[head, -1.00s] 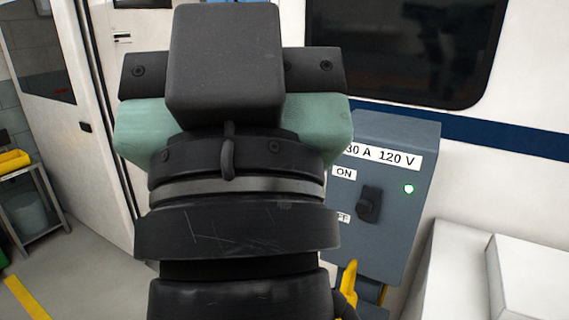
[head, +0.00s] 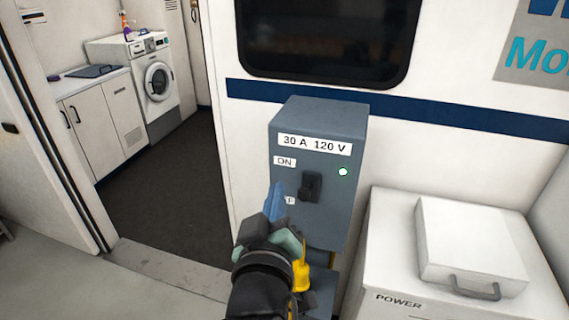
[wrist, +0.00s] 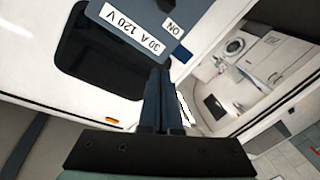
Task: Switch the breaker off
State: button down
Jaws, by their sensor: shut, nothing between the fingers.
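The breaker is a grey-blue box (head: 320,130) on the van's white outer wall, labelled "30 A 120 V", right of centre in the head view. Its black switch handle (head: 311,186) sits between an ON label and a lower, partly covered label. I cannot tell which way the handle is set. A small green light (head: 343,172) glows on its right. My gripper (head: 277,190) is shut and empty, its blue fingers pointing up just left of the handle, apparently apart from it. In the wrist view the shut fingers (wrist: 161,85) point towards the box (wrist: 115,65), shown upside down.
A white POWER cabinet (head: 385,240) with a handled lid stands right of the breaker. An open doorway (head: 165,190) to the left shows a washing machine (head: 157,84) and a counter. A dark window (head: 325,40) is above the box. The floor at lower left is clear.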

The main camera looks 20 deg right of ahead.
aim_at(307, 191)
jog(key=shift+d+f+g, duration=0.25)
jog(key=shift+f+g, duration=0.05)
jog(key=shift+f, duration=0.45)
jog(key=w+d+f+p, duration=0.3)
jog(key=w+d+p, duration=0.1)
jog(key=w, duration=0.3)
jog(key=shift+d+f, duration=0.35)
jog(key=shift+d, duration=0.25)
jog(key=shift+s+f, duration=0.1)
